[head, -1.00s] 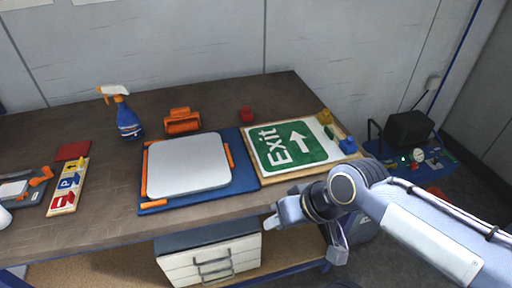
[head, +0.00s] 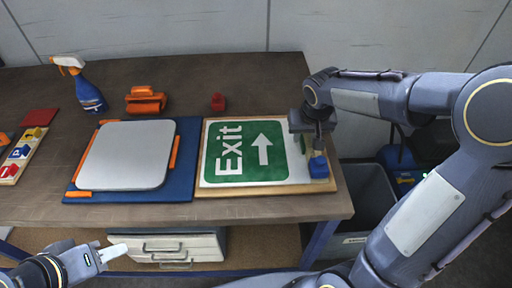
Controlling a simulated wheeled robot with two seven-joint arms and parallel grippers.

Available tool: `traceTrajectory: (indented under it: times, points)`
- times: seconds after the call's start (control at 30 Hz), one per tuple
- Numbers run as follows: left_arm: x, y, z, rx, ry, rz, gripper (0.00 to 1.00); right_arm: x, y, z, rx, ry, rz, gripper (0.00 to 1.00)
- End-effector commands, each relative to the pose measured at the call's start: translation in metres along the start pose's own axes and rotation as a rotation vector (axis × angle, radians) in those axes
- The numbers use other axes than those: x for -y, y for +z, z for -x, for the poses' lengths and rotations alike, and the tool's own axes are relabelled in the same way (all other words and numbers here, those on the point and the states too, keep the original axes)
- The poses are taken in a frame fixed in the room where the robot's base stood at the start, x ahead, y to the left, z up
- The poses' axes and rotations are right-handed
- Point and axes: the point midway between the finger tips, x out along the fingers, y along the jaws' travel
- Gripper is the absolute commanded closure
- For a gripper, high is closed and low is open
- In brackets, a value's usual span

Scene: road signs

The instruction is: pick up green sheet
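The green sheet (head: 240,170), marked "Exit" with a white arrow, lies flat on a white and wooden board (head: 265,190) at the table's right side. My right gripper (head: 317,142) points down over the board's right end, just right of the green sheet. It partly hides small pieces there: a green one (head: 300,144), a yellow one, and a blue one (head: 318,167) in front. Whether its fingers are apart or touch anything cannot be made out. My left gripper (head: 118,252) is low at the left, in front of the table edge, away from the sheet. Its opening is unclear.
A blue board with a light grey plate (head: 128,155) lies left of the sheet. A drawer unit (head: 170,247) is under the table. The back right tabletop is clear.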

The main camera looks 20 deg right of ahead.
Motion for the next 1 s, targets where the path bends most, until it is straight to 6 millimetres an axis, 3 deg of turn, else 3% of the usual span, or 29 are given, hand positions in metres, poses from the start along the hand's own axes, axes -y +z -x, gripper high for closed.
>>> traceTrajectory:
  times: [0.2,0.43,0.7,1.0]
  points:
    - [0.000,0.000,0.001,0.000,0.000,0.000,0.64,0.000,0.001,-0.024,0.002,0.000,-0.002,0.66]
    - [0.000,0.000,0.001,0.000,0.000,0.000,0.64,0.000,0.001,-0.025,0.000,-0.001,-0.002,0.66]
    - [0.000,0.000,0.001,0.000,0.000,0.000,0.64,0.000,0.000,-0.025,0.000,-0.001,-0.001,1.00]
    - [0.000,0.000,0.001,0.000,0.000,0.000,0.64,0.000,0.000,-0.024,-0.001,-0.002,-0.001,1.00]
